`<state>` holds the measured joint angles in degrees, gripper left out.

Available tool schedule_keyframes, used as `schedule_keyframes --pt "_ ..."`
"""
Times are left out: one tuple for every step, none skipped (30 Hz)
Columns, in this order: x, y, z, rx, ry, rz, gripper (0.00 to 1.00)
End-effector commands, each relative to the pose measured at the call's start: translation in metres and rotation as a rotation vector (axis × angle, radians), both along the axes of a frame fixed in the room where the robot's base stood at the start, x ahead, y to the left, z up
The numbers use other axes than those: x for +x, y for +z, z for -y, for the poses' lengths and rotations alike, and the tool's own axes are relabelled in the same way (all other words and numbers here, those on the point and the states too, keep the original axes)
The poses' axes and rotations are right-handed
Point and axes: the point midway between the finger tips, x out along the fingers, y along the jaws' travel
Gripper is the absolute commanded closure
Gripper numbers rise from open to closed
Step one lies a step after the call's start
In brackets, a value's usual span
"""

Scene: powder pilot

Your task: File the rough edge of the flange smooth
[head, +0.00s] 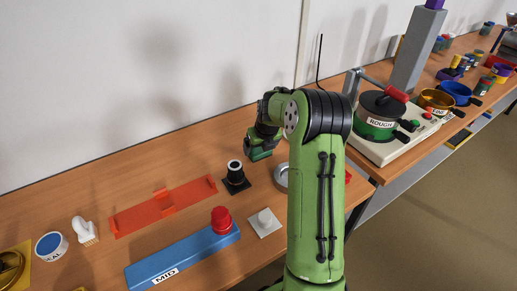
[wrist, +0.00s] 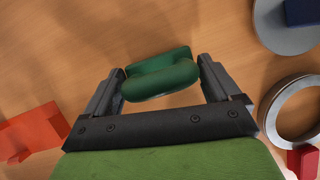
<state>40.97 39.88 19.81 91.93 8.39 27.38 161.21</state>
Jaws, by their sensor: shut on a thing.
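My gripper (wrist: 160,82) is shut on a green rounded piece (wrist: 160,80), held between its two dark fingers above the wooden bench. Its full shape and underside are hidden. In the head view my gripper (head: 259,151) hangs over the bench, left of my arm. A grey metal ring (wrist: 267,112), which may be the flange, lies at the right of the wrist view, apart from my gripper. It is partly hidden behind my arm in the head view (head: 278,178). I cannot make out its rough edge.
A black cylinder (head: 236,174) stands beside the ring. An orange rack (head: 135,218), a blue MID bar (head: 165,262) with a red knob (head: 221,219), and a white plate (head: 265,223) lie nearer. A grey disc (wrist: 270,32) and red block (wrist: 303,161) flank the ring in the wrist view.

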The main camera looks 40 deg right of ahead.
Motion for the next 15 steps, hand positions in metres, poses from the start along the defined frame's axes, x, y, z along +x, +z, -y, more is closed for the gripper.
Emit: schedule_keyframes --pt "0.0 0.0 0.0 0.0 0.0 0.001 0.41" --pt "0.0 0.001 0.0 0.0 0.0 0.001 0.41" --pt "0.0 0.002 0.0 0.0 0.0 0.001 0.41" --pt "0.0 0.003 0.0 0.0 0.0 0.001 0.41" --pt "0.0 0.005 0.0 0.0 0.0 0.001 0.41" --pt "0.0 0.008 0.0 0.0 0.0 0.001 0.41" --pt "0.0 0.01 0.0 0.0 0.0 0.001 0.41" --pt "0.0 0.012 0.0 0.0 0.0 0.001 0.41" --pt "0.0 0.015 0.0 0.0 0.0 0.001 0.41" --pt "0.0 0.018 0.0 -0.001 0.0 0.002 0.41" --pt "0.0 0.02 0.0 -0.001 0.0 0.002 0.41" --pt "0.0 0.023 0.0 -0.001 0.0 0.002 0.41" --pt "0.0 0.025 0.0 -0.001 0.0 0.002 0.41" --pt "0.0 0.027 0.0 -0.001 0.0 0.002 0.41" --pt "0.0 0.03 0.0 -0.001 0.0 0.002 0.41"
